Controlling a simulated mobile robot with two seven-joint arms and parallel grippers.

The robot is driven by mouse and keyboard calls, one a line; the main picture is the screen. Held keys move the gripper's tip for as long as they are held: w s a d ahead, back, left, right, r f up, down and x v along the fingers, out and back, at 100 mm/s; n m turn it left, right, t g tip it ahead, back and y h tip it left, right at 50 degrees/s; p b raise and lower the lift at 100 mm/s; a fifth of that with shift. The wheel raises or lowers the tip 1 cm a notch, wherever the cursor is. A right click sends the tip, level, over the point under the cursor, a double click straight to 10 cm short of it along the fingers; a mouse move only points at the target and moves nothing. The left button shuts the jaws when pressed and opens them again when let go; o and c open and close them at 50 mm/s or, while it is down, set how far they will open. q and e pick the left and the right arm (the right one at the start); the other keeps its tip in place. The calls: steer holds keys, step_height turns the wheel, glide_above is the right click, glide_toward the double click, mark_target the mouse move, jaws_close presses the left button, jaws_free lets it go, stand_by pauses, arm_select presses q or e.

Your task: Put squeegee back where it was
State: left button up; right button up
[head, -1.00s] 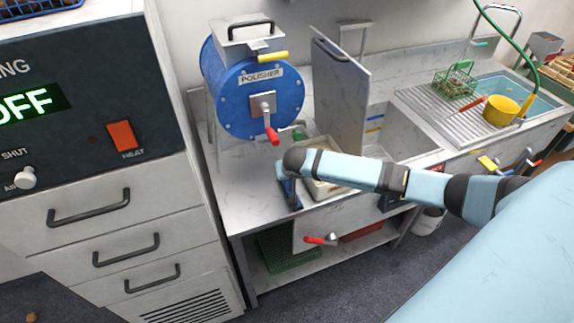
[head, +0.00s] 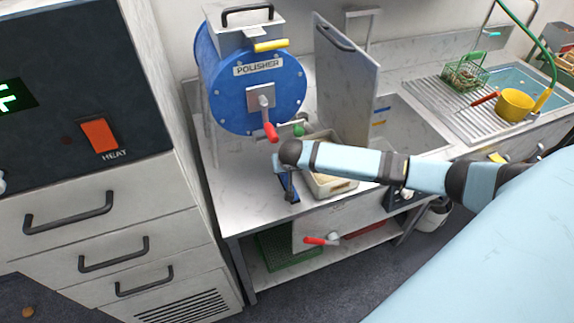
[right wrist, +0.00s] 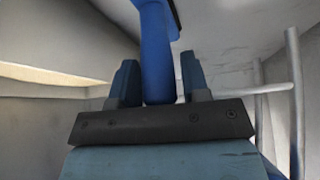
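The blue squeegee (right wrist: 157,50) has its handle between the two fingers of my right gripper (right wrist: 158,85) in the right wrist view. In the head view my right arm reaches in from the right, and the right gripper (head: 290,186) is low over the left part of the steel table, below the polisher. A blue part of the squeegee (head: 284,190) shows beside it; contact with the table is unclear. My left gripper is out of view.
The blue polisher (head: 250,95) with a red-handled crank stands behind the gripper. A pale tray (head: 345,186) is close on the right, partly under my arm. An upright metal panel (head: 345,85) and the sink drainboard (head: 440,108) lie further right. A drawer cabinet (head: 150,215) stands left.

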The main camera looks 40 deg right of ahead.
steer(key=shift+o, duration=0.7)
steer(key=shift+r, duration=0.15)
steer(key=shift+r, duration=0.2)
steer(key=v, duration=1.1)
steer(key=s+a+f+n+t+y, duration=0.2)
steer(key=s+a+f+n+y, duration=0.3)
steer(key=s+a+f, duration=0.65)
steer(key=s+a+f+n+t, duration=0.2)
steer(key=s+a+f+t, duration=0.1)
steer(key=s, duration=0.7)
steer(key=shift+s+n+y+b, duration=0.25)
steer(key=shift+n+y+b, duration=0.05)
steer(key=shift+b, duration=0.15)
